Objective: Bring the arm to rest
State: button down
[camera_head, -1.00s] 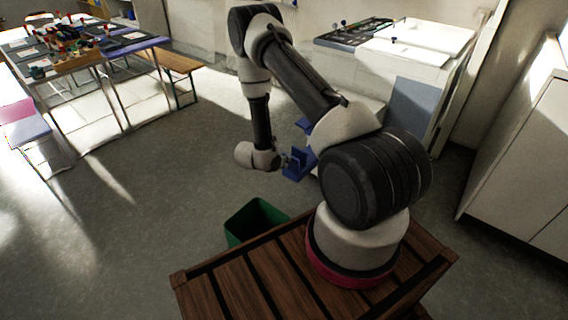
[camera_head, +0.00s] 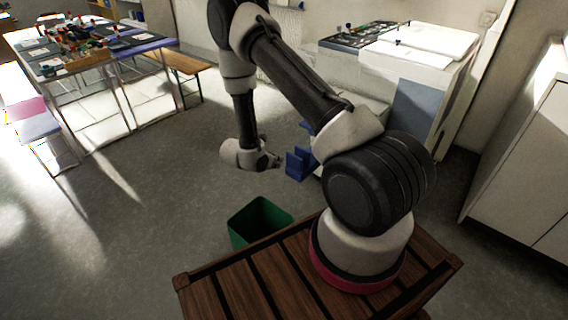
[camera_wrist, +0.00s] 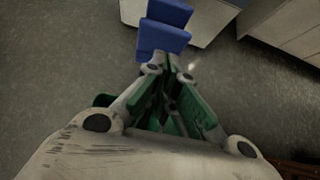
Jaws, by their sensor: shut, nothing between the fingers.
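My arm is bent over the wooden slatted platform, its wrist hanging down on the left. My gripper (camera_head: 273,161) points right, in the air short of a blue step-shaped object (camera_head: 298,163). In the wrist view my gripper (camera_wrist: 168,66) has its fingers together with nothing between them. The blue object (camera_wrist: 163,30) shows just beyond the fingertips there. I cannot tell the exact gap between them.
A green bin (camera_head: 262,222) stands on the floor beside the platform (camera_head: 222,291). A white cabinet (camera_head: 528,160) is at the right. A counter (camera_head: 425,60) stands behind the arm. A cluttered table (camera_head: 75,65) and a bench (camera_head: 185,65) are at the back left. Open floor lies left.

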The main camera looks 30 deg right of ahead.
jog(key=v, duration=0.6)
jog(key=s+d+r+m+g, duration=0.3)
jog(key=s+r+m, duration=0.2)
jog(key=s+r, duration=0.15)
jog(key=s+d+r+m+g, duration=0.3)
jog(key=s+d+r+m, duration=0.15)
jog(key=s+r, duration=0.2)
jog(key=s+a+r+m+t+y, duration=0.2)
jog(key=s+r+m+y, duration=0.1)
jog(key=r, duration=0.6)
jog(key=s+a+r+m+t+y, duration=0.2)
jog(key=s+r+m, duration=0.3)
jog(key=s+r, duration=0.3)
jog(key=s+a+r+m+t+y, duration=0.2)
jog(key=s+r+m+t+y, duration=0.1)
jog(key=r, duration=0.8)
jog(key=s+m+y, duration=0.1)
jog(key=s, duration=0.1)
jog(key=shift+s+r, duration=0.3)
jog(key=shift+r, duration=0.05)
jog(key=shift+m, duration=0.35)
